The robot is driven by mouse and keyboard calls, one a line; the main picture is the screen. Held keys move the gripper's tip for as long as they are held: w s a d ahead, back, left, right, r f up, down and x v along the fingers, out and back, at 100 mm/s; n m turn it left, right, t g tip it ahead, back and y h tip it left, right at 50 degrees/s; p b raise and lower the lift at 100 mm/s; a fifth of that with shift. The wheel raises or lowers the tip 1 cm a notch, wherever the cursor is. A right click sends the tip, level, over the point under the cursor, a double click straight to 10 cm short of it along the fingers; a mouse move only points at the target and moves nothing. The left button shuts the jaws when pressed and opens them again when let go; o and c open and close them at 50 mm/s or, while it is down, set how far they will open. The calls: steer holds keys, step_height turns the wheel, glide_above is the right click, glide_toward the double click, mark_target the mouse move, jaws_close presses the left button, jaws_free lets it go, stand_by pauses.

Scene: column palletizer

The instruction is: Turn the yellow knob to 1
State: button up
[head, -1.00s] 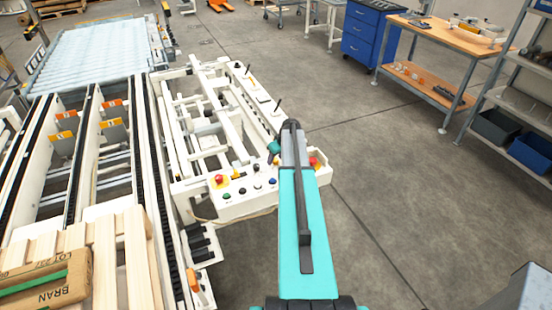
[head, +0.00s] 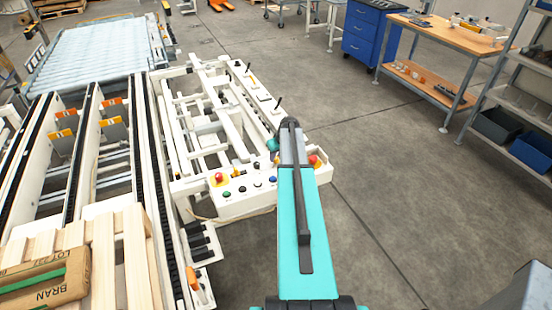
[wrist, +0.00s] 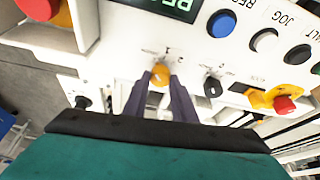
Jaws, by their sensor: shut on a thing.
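The yellow knob (wrist: 160,74) sits on the white control panel (wrist: 125,45), seen in the wrist view. My gripper (wrist: 160,84) has its two dark fingers shut on the yellow knob, one on each side. Small markings are printed around the knob, but I cannot read which one it points to. In the head view the white panel (head: 238,204) shows beside my teal arm, which hides the knob and my fingertips.
In the wrist view a black knob (wrist: 212,86) is right of the yellow one. A red emergency button (wrist: 284,104) is farther right, and a large red button (wrist: 40,8) is at upper left. A blue button (wrist: 221,23) is above. Open floor (head: 400,210) lies right of my arm.

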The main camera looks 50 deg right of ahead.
steer(key=m+b, duration=0.1)
steer(key=m+h+b, duration=0.1)
steer(key=m+b, duration=0.1)
steer(key=m, duration=0.1)
steer(key=shift+a+f+g+b, duration=0.2)
steer(key=shift+a+g+b, duration=0.1)
steer(key=shift+b, duration=0.1)
steer(key=shift+w+r+m+g+h+b, duration=0.1)
steer(key=shift+m+g+h+b, duration=0.15)
steer(key=shift+m+b, duration=0.45)
steer(key=shift+w+m+g+h+b, duration=0.15)
steer(key=shift+m+h+b, duration=0.2)
steer(key=shift+m, duration=0.75)
steer(key=shift+s, duration=0.1)
steer(key=o, duration=1)
steer(key=shift+o, duration=0.2)
steer(key=shift+r, duration=0.1)
steer(key=shift+r, duration=0.1)
